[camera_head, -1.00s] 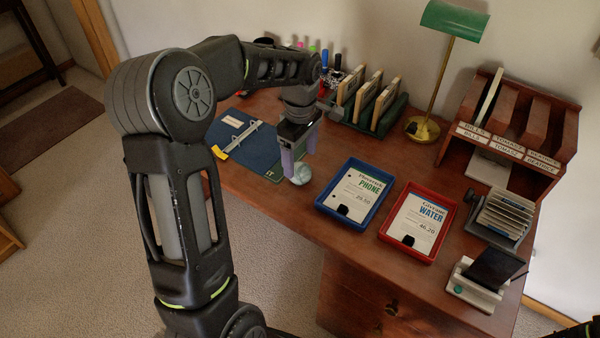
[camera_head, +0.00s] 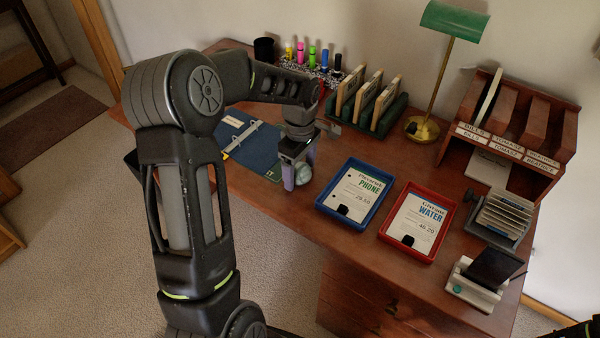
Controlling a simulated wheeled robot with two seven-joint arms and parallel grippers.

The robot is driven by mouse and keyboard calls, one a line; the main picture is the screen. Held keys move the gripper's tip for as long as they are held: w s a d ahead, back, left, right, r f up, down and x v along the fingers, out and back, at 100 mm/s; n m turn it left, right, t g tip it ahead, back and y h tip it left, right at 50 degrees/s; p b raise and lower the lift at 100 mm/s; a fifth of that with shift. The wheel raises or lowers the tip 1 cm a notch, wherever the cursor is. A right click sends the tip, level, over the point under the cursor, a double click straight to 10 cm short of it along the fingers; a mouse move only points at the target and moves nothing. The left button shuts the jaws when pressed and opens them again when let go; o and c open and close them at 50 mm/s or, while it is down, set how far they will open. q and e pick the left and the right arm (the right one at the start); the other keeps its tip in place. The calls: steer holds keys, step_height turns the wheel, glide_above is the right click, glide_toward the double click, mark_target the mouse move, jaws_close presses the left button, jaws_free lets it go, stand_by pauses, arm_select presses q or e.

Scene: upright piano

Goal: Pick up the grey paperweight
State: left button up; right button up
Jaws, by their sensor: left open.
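The grey paperweight (camera_head: 303,174) is a small rounded, glassy grey-green piece on the wooden desk, left of the blue tray. My left gripper (camera_head: 297,178) points down right at it, with its purple-grey fingers around or just beside it. The fingers are open, and part of the paperweight is hidden by them. I cannot tell whether they touch it. My right gripper does not show; only a dark piece of what may be my right arm is at the bottom right corner.
A blue binder (camera_head: 250,145) lies left of the gripper. A blue tray (camera_head: 325,206) and a red tray (camera_head: 385,235) hold papers at right. Behind stand a green file rack (camera_head: 385,125), a pen holder (camera_head: 325,76) and a brass lamp (camera_head: 423,128). A wooden sorter (camera_head: 560,140) is far right.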

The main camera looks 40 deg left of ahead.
arm_select(q)
jaws_close()
stand_by(0.8)
